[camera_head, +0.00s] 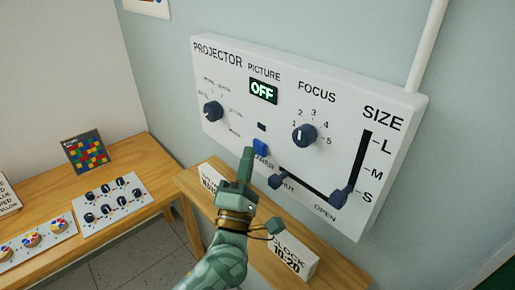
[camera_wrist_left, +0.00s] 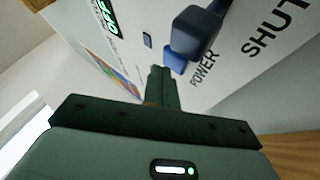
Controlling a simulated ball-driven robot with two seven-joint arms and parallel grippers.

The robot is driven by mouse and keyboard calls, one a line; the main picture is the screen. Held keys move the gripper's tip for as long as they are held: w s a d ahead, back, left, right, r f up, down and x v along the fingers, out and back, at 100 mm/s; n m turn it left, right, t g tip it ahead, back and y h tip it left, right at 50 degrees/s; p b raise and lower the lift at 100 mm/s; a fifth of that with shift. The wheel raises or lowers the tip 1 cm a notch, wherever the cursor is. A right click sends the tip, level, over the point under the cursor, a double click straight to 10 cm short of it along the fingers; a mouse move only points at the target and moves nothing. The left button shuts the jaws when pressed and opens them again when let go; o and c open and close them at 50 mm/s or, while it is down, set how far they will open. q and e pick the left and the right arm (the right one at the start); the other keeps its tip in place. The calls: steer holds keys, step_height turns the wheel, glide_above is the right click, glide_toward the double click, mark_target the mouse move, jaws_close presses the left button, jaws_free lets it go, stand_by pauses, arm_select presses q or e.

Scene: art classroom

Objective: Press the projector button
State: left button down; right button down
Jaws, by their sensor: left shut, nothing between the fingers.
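The white projector panel (camera_head: 225,105) is mounted on the wall. Its blue power button (camera_head: 260,147) sits below a small dark square and the lit OFF display (camera_head: 263,91). My left gripper (camera_head: 248,152) is shut and empty, its tips just left of the button. In the left wrist view, the shut fingertips (camera_wrist_left: 156,72) are beside the blue button (camera_wrist_left: 175,62), near the POWER label. I cannot tell whether they touch it. The fingers hide part of the panel's lower left. My right gripper is not in view.
The dark shutter slider handle (camera_head: 277,181) is close to the button at lower right; it is large in the left wrist view (camera_wrist_left: 194,32). The focus knob (camera_head: 304,136) and size slider (camera_head: 341,197) are further right.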

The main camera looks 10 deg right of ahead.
arm_select(q)
steer(key=shift+w+d, duration=0.3)
steer(key=shift+d, duration=0.15)
stand_by(0.8)
steer(key=shift+a, duration=0.1)
steer(key=shift+s+a+p, duration=0.3)
steer(key=shift+s+a, duration=0.25)
steer(key=shift+a, duration=0.1)
steer(key=shift+s+a+p, duration=0.5)
steer(key=shift+s+a, duration=0.25)
steer(key=shift+a, duration=0.25)
steer(key=shift+s+a+p, duration=0.5)
steer(key=shift+s+a, duration=0.2)
steer(key=shift+a, duration=0.3)
